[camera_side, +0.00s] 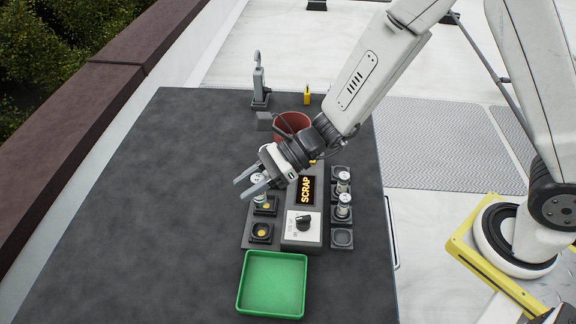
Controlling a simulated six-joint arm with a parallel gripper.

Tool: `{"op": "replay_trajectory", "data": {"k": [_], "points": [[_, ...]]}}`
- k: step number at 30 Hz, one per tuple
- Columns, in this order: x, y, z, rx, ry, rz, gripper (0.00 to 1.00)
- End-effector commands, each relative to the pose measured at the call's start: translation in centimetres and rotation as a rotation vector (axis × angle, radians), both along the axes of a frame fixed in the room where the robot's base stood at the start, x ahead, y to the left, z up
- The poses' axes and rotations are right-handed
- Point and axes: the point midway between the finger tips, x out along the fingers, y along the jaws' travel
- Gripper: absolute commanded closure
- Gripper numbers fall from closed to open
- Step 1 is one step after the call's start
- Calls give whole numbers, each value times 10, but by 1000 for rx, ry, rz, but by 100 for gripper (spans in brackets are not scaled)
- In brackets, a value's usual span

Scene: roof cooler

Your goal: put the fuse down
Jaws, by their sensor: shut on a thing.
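My gripper (251,184) is shut on a fuse (258,178), a small pale cylinder held upright between the fingers. It is over the upper end of the left column of sockets on the grey tester (287,232). The lower end of the fuse is partly hidden by a finger, and I cannot tell whether it touches a socket. The tester's display (306,190) reads "SCRAP" in amber. A red bin (292,121) stands behind my wrist, partly covered by it. An empty green tray (273,283) lies in front of the tester.
Other fuses stand in the right column of sockets (343,205); its front socket (341,238) is empty. The front left socket (260,232) holds no fuse. A grey clamp-like stand (260,82) and a small yellow object (306,95) are at the back. The left tabletop (150,210) is clear.

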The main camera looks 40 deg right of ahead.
Motion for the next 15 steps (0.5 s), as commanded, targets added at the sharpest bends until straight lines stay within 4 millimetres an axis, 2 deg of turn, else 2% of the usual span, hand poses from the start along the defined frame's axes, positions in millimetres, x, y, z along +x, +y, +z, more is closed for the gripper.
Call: {"op": "replay_trajectory", "data": {"k": [5,8,15], "points": [[15,-28,12,-2,-3,-89,100],[25,-51,21,-3,-4,-164,100],[45,-121,45,-3,-5,-380,100]]}}
